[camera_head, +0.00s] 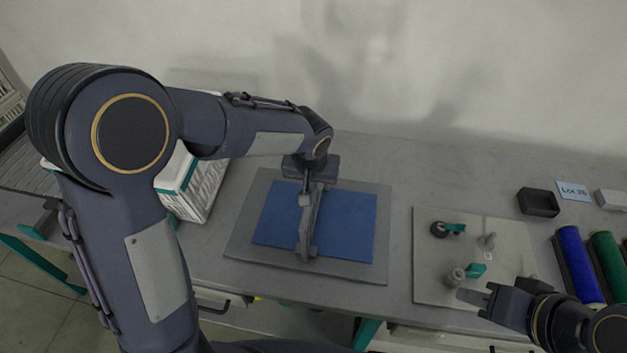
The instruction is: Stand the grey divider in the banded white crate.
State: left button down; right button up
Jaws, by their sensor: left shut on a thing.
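My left gripper (310,188) is shut on the grey divider (309,222), a thin panel seen nearly edge-on. The divider is over the blue mat (350,222) on its grey board; I cannot tell whether it touches the mat. The white crate (203,190) with a teal band stands left of the mat, largely hidden behind my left arm. Its inside is mostly out of sight. My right gripper (474,304) is at the lower right, by the front edge of a pale plate, with its fingers apart and empty.
The pale plate (430,250) carries several small knobs and teal-handled parts. To its right are a blue spool (580,262), a green spool (610,262), a black box (538,203) and a lot card (574,190). The table behind the mat is clear.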

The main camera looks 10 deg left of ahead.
pick_arm(q)
notch_tip(320, 180, up, 8)
jog(key=p, duration=0.5)
jog(key=shift+f, duration=0.1)
